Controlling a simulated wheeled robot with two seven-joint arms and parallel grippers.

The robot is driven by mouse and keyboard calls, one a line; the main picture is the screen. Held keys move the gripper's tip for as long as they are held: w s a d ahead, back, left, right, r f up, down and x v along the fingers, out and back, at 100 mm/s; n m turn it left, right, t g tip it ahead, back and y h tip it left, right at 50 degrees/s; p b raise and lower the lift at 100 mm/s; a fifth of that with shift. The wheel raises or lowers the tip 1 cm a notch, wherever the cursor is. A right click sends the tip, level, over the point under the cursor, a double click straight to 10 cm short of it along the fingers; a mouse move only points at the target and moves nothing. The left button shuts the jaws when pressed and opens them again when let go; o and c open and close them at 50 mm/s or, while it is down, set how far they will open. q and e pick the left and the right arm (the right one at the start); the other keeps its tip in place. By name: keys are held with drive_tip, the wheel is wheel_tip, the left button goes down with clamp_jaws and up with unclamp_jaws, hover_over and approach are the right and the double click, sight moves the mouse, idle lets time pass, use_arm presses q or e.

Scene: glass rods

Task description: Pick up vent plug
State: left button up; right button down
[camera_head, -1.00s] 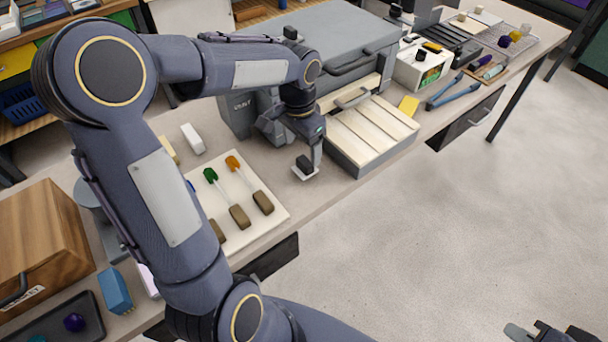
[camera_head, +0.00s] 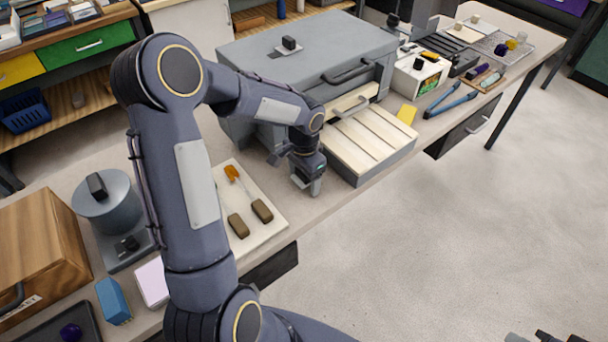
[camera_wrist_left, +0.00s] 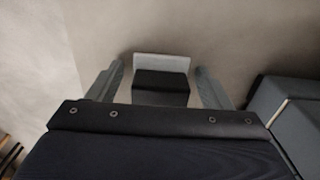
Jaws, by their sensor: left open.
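The vent plug (camera_wrist_left: 161,85), a black block on a pale flat plate, shows in the left wrist view between the two fingers of my left gripper (camera_wrist_left: 158,92). The fingers are open, with a gap on each side of the block. In the head view my left gripper (camera_head: 308,186) is low over the bench, in front of the kiln and left of its pale slatted front, and it largely hides the plug. My right gripper (camera_head: 545,337) barely enters at the bottom right edge, too cut off to read.
The grey kiln (camera_head: 290,65) stands behind, with a black knob (camera_head: 289,42) on a plate on top. A grey canister (camera_head: 108,205) and a wooden box (camera_head: 35,235) stand further left.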

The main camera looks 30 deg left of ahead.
use_arm(q)
drive_tip(key=c, duration=1.1)
drive_tip(key=shift+r+p, duration=0.4)
drive_tip(key=shift+r, duration=0.15)
wheel_tip(320, 180, up, 3)
drive_tip(key=shift+f+p, duration=0.2)
drive_tip(key=shift+p, duration=0.8)
drive_tip(key=s+d+r+p, duration=0.3)
drive_tip(key=s+d+r, duration=0.4)
drive_tip(key=d+r, duration=0.3)
drive_tip(key=w+f+n, duration=0.1)
drive_tip(key=w+f, duration=0.1)
drive_tip(key=f, duration=0.1)
drive_tip(key=w+a+f+n, duration=0.1)
drive_tip(key=w+f+n, duration=0.1)
drive_tip(key=f, duration=0.2)
drive_tip(key=w+a+f+n, duration=0.1)
drive_tip(key=w+f, duration=0.1)
drive_tip(key=f, duration=0.2)
drive_tip(key=shift+w+a+n, duration=0.1)
drive_tip(key=shift+a+n, duration=0.1)
drive_tip(key=shift+n, duration=0.1)
